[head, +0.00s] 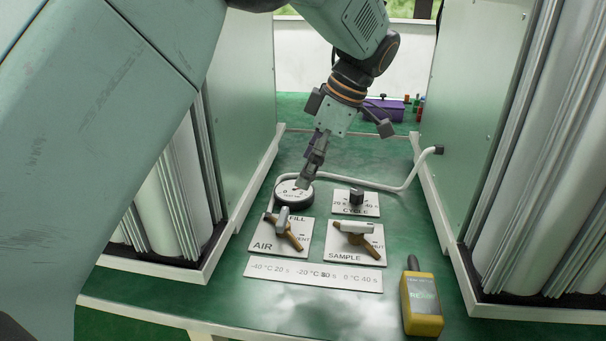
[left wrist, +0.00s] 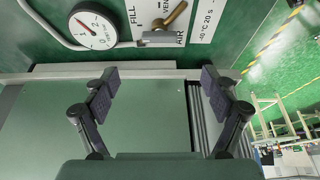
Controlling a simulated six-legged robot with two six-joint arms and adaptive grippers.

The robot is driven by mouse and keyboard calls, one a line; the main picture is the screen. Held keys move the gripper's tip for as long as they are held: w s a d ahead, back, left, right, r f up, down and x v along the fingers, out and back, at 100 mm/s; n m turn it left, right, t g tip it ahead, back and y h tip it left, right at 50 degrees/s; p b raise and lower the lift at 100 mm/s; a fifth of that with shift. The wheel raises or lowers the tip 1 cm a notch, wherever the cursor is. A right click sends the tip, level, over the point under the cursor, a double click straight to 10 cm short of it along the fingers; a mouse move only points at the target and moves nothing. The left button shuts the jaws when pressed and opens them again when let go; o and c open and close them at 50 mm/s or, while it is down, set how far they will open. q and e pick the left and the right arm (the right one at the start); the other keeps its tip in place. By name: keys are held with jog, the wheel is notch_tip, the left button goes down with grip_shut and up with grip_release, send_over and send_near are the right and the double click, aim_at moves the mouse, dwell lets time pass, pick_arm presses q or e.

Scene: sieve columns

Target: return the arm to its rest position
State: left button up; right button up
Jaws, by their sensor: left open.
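My left arm reaches in from the upper left in the head view. Its gripper (head: 304,180) points down, its fingertips overlapping the round dial gauge (head: 293,194) in the picture; I cannot tell the exact gap. In the left wrist view the two fingers of this gripper (left wrist: 160,92) stand wide apart with nothing between them. The gauge (left wrist: 93,30) and the AIR valve handle (left wrist: 172,16) lie beyond the fingers there. In the head view the AIR valve (head: 287,232) and SAMPLE valve (head: 357,236) have brown handles set diagonally. My right gripper is not visible.
Sieve columns stand in frames left (head: 158,215) and right (head: 540,170). A white pipe (head: 385,188) curves behind the CYCLE knob (head: 356,195). A label strip (head: 312,275) and yellow handheld device (head: 422,305) are in front. A purple box (head: 385,109) sits at the back.

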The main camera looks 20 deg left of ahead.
aim_at(283, 216)
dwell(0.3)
pick_arm(q)
jog(key=x, duration=1.2)
